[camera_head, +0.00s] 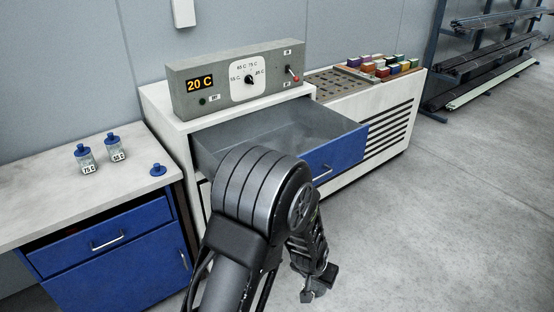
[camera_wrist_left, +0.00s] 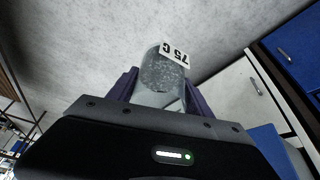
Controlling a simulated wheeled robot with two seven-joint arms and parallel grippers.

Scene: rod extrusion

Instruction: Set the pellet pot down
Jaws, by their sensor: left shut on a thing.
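A clear pot (camera_wrist_left: 166,75) with a white label reading 75 C is held between the dark purple fingers of my left gripper (camera_wrist_left: 160,92). Speckled grey matter shows inside it. In the left wrist view it stands out against open grey floor, with no surface touching it visible. In the head view my arm fills the lower middle in front of the open drawer, and the held pot cannot be made out. Two blue-capped pots, one on the left (camera_head: 86,158) and one on the right (camera_head: 116,148), stand on the left worktop (camera_head: 40,195). My right gripper cannot be identified.
A loose blue cap (camera_head: 158,170) lies near the worktop's right edge. A blue-fronted drawer (camera_head: 335,150) is open under the control box (camera_head: 240,80), whose display reads 20 C. Coloured blocks (camera_head: 383,66) sit further right. Floor on the right is clear.

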